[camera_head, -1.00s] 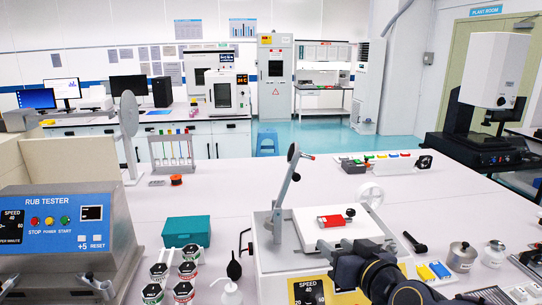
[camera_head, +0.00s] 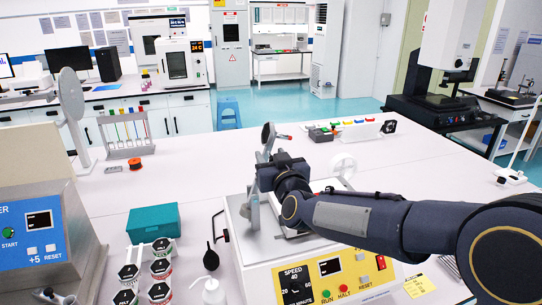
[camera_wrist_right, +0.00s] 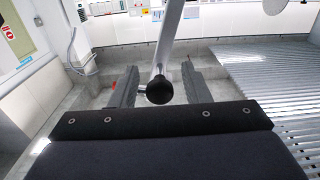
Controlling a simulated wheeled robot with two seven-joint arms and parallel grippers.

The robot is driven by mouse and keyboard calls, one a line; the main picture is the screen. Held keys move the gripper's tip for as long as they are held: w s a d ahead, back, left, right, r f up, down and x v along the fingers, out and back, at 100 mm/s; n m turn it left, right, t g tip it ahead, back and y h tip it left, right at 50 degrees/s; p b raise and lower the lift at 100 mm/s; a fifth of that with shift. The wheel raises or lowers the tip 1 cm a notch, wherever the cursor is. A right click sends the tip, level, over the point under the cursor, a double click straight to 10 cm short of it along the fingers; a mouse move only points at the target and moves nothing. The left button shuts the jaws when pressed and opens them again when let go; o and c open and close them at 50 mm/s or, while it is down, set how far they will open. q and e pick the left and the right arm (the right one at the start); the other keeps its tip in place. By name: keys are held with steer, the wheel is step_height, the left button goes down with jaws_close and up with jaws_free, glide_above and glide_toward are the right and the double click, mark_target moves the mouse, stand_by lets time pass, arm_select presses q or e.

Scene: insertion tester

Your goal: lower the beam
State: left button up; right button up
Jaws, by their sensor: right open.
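The grey beam (camera_head: 254,214) of the tester stands raised and steeply upright in the head view, with a dark round end and a small red tip at its top. My right gripper (camera_head: 268,158) is at the beam and covers its middle part. In the right wrist view, a black ball knob (camera_wrist_right: 159,91) on a pale metal rod (camera_wrist_right: 166,50) lies between the two fingers of my open right gripper (camera_wrist_right: 157,88). Gaps show on both sides of the knob. The plate under my arm is mostly hidden. My left gripper is out of view.
The tester's yellow panel (camera_head: 335,280) faces the front. A teal box (camera_head: 153,222), several labelled jars (camera_head: 158,268) and a white bottle (camera_head: 211,290) stand at left. A white handwheel (camera_head: 343,164) is behind my arm.

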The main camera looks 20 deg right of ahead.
steer(key=shift+w, duration=0.25)
steer(key=shift+c, duration=0.3)
jaws_close()
